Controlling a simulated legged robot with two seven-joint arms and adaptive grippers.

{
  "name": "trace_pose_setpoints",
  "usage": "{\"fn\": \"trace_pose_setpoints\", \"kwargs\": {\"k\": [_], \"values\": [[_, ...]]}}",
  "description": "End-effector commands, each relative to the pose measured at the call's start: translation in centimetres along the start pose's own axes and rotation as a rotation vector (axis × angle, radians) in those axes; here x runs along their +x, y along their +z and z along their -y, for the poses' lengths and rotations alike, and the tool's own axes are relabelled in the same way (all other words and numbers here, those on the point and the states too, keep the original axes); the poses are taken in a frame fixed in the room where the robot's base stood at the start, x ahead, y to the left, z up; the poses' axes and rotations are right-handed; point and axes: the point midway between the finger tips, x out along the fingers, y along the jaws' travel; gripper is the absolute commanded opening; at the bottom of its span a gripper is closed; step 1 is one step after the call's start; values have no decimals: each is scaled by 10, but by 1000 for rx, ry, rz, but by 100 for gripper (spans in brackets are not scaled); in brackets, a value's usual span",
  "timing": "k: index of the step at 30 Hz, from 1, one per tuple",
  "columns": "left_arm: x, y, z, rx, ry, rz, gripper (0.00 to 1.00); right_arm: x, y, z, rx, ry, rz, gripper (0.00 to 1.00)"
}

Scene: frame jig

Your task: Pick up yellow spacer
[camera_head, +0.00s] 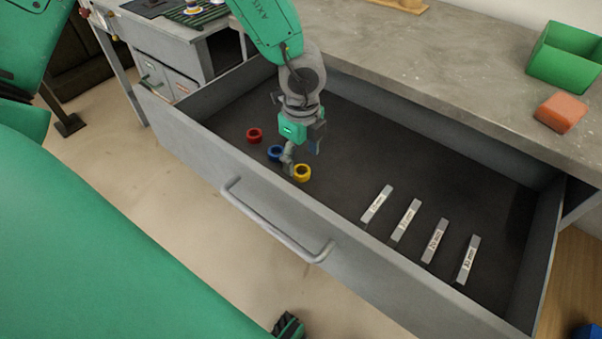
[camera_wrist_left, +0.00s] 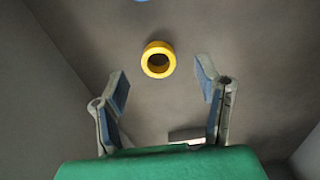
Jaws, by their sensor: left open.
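The yellow spacer (camera_head: 303,178) is a short ring lying on the dark floor of the open drawer, near its front wall. My left gripper (camera_head: 290,163) reaches down into the drawer just beside it on the left and partly above it. In the left wrist view the spacer (camera_wrist_left: 158,47) appears ahead of my open left gripper (camera_wrist_left: 163,85), roughly centred between the two fingers and beyond their tips. No contact shows and nothing is between the fingers. My right gripper is not in view.
A blue ring (camera_head: 275,153) lies close to the yellow one, and a red ring (camera_head: 254,135) farther left. Several labelled grey strips (camera_head: 407,219) lie to the right. The drawer's front wall (camera_head: 260,190) stands close by. A green bin (camera_head: 566,55) and orange block (camera_head: 560,112) sit on the worktop.

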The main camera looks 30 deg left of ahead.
Motion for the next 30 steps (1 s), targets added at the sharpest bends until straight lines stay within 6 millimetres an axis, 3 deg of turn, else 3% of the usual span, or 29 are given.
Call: {"fn": "trace_pose_setpoints", "kwargs": {"k": [6, 14, 16, 18, 19, 30], "values": [[37, 0, -2, 0, 2, 1, 58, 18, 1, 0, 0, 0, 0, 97], [40, 0, -2, 0, 0, -1, 58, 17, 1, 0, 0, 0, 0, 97], [40, 0, -2, 0, 0, -1, 40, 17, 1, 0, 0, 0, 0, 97], [40, 0, -2, 0, 1, -1, 16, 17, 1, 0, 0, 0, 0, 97], [40, 0, -2, 0, 1, -1, 12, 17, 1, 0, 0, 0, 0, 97], [34, 0, -2, 0, 0, -1, 12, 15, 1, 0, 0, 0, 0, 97]]}}
